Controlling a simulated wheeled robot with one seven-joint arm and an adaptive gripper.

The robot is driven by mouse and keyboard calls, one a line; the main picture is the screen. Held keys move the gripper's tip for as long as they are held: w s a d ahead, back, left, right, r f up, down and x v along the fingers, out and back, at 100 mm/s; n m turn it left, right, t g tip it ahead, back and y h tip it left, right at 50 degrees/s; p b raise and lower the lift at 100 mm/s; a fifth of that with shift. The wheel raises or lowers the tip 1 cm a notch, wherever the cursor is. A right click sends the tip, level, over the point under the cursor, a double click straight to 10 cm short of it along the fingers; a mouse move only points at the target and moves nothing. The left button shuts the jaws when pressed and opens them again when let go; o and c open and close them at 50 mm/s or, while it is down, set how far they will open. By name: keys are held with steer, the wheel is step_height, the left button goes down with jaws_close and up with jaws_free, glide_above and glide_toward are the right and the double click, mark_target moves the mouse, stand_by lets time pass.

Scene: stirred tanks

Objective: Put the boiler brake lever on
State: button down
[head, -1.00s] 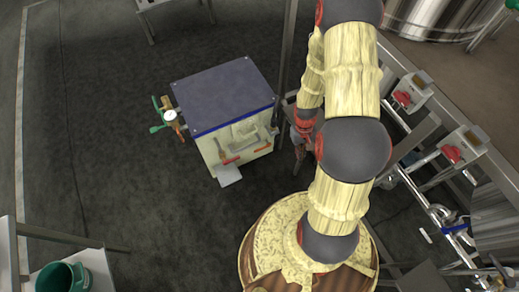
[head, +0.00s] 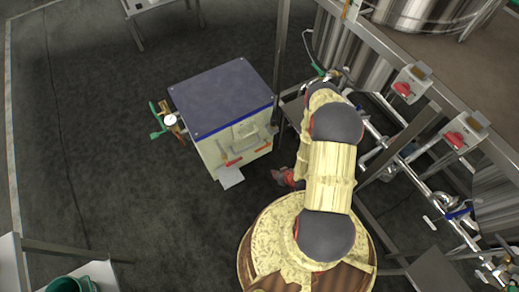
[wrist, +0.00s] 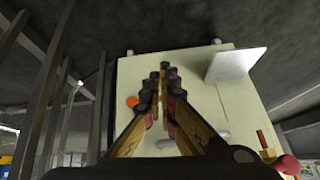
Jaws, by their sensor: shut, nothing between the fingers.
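The boiler appears to be the cream box (head: 222,120) with a dark blue lid, left of my arm in the head view. Its front has a grey handle and small red-orange levers (head: 232,162); I cannot tell which is the brake lever. In the wrist view the cream panel (wrist: 205,100) fills the middle, with an orange round part (wrist: 132,101) left of the fingers and a small red-brown part (wrist: 263,140) at lower right. My gripper (wrist: 165,88) is shut and empty in front of the panel, hiding part of it.
A white plate (head: 230,177) juts from the box's lower front. Green-handled valve and gauge (head: 170,120) stick out on its left. A metal frame with pipes and red-switched boxes (head: 455,138) stands on the right. Dark floor (head: 120,190) is clear to the left.

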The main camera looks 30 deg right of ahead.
steer(key=w+d+r+t, duration=0.1)
steer(key=w+r+t, duration=0.3)
steer(key=w+r, duration=0.3)
steer(key=shift+w+d+n, duration=0.4)
steer(key=shift+w, duration=0.35)
steer(key=b, duration=0.4)
glide_above(261, 149)
steer(key=s, duration=0.2)
step_height(261, 149, down, 6)
steer(key=shift+w+a+f+b, duration=0.15)
steer(key=shift+f+b, duration=0.4)
steer(key=shift+f, duration=0.4)
steer(key=shift+w+a+f+b, duration=0.15)
steer(key=shift+f+b, duration=0.4)
steer(key=shift+f, duration=0.35)
steer(key=shift+d, duration=0.1)
